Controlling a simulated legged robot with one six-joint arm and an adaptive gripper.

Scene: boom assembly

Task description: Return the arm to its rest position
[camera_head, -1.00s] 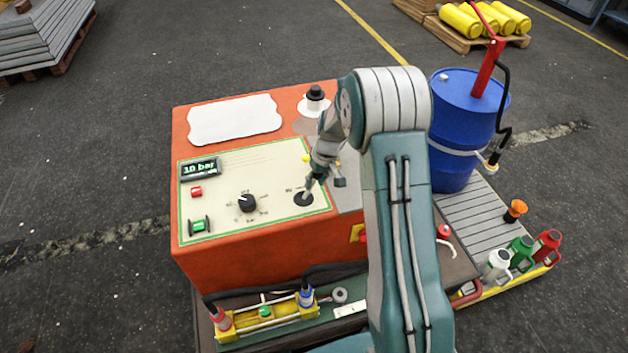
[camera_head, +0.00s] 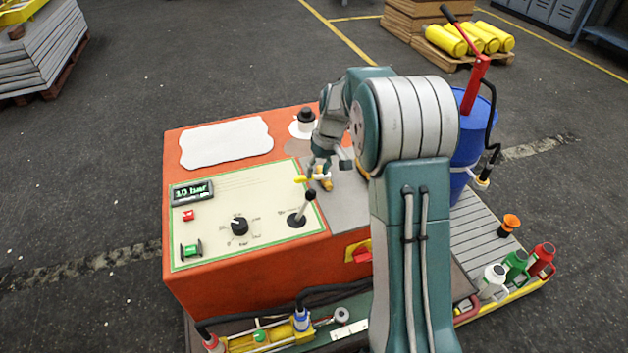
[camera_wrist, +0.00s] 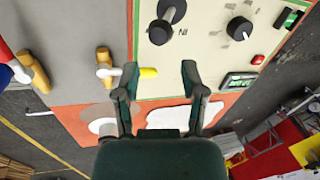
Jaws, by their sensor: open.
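My arm reaches over an orange control box, its upper link upright at the right of the box in the head view. My gripper (camera_head: 331,165) points down over the grey plate at the panel's right edge, beside a brass valve (camera_head: 326,184) with a yellow handle. The black lever (camera_head: 302,207) on the cream panel (camera_head: 215,227) is clear of the fingers and leans up to the right. It also shows in the wrist view (camera_wrist: 163,26).
The display (camera_head: 192,192) reads 10 bar. A blue drum (camera_head: 468,150) with a red hand pump (camera_head: 476,82) stands right of my arm. Several bottles (camera_head: 516,264) stand at the lower right. Open floor lies left of the orange box (camera_head: 245,275).

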